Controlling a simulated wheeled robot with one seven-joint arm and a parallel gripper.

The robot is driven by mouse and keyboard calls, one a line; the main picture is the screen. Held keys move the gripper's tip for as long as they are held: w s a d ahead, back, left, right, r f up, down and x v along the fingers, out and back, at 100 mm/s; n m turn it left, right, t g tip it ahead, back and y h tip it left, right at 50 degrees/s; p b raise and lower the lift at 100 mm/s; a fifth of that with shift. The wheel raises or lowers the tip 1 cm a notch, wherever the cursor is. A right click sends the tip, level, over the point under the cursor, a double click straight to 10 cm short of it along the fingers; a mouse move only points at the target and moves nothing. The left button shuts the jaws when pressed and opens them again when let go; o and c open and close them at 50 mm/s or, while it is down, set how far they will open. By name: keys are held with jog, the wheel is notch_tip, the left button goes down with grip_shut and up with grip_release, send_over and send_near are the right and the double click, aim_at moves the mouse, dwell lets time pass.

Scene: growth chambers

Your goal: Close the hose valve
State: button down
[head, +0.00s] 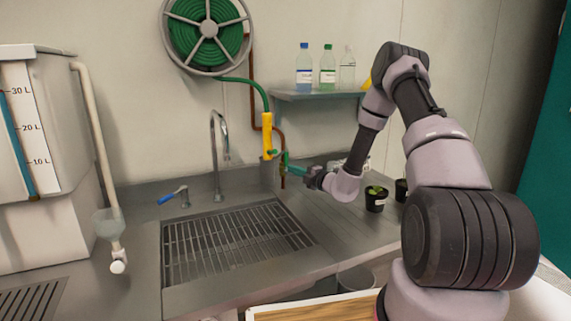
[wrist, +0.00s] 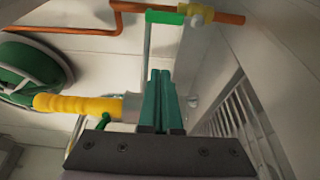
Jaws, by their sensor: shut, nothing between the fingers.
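My gripper (head: 286,163) is shut and empty, close in front of the wall to the right of the yellow hose nozzle (head: 267,135). In the wrist view its teal fingers (wrist: 160,74) are together and point towards the wall pipe. There the hose valve shows as a brass body (wrist: 198,12) on the copper pipe, with a green handle (wrist: 165,18) beside it, roughly in line with the pipe. The handle lies beyond the fingertips; whether they touch is unclear. The yellow nozzle (wrist: 75,104) lies left of the fingers. In the head view the valve is mostly hidden.
A green hose reel (head: 208,35) hangs above. A shelf (head: 315,95) with bottles is on the wall. Below are a sink grate (head: 236,240), a curved tap (head: 216,150) and a blue-handled lever (head: 173,195). Potted seedlings (head: 375,200) stand right, near my arm.

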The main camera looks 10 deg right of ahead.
aim_at(286, 163)
jog(key=x, duration=1)
jog(key=shift+w+d, duration=0.25)
jog(key=shift+d, duration=0.7)
jog(key=shift+w+d, duration=0.25)
jog(key=shift+d, duration=0.65)
jog(key=shift+d, duration=0.1)
